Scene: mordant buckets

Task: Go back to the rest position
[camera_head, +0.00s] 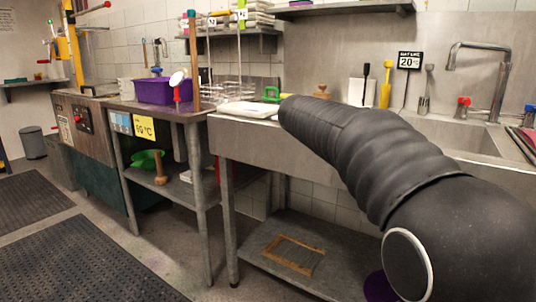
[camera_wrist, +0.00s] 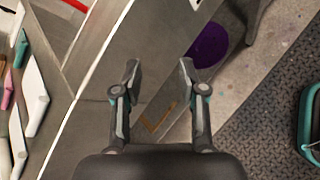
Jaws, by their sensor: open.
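My gripper (camera_wrist: 160,85) shows in the wrist view with its two fingers spread apart and nothing between them. It hangs above the edge of the steel counter (camera_wrist: 95,65), with the lower shelf and floor below. In the head view my dark arm reaches across the right side in front of the steel sink counter (camera_head: 250,140). The gripper itself is hidden there.
A purple bucket (camera_wrist: 208,45) stands low near the shelf and floor. A wooden frame (camera_head: 292,254) lies on the lower shelf. A purple bin (camera_head: 155,91) sits on the left table. Dark mats (camera_head: 85,265) cover the floor at left. Pale tools (camera_wrist: 32,95) lie at the wrist view's left.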

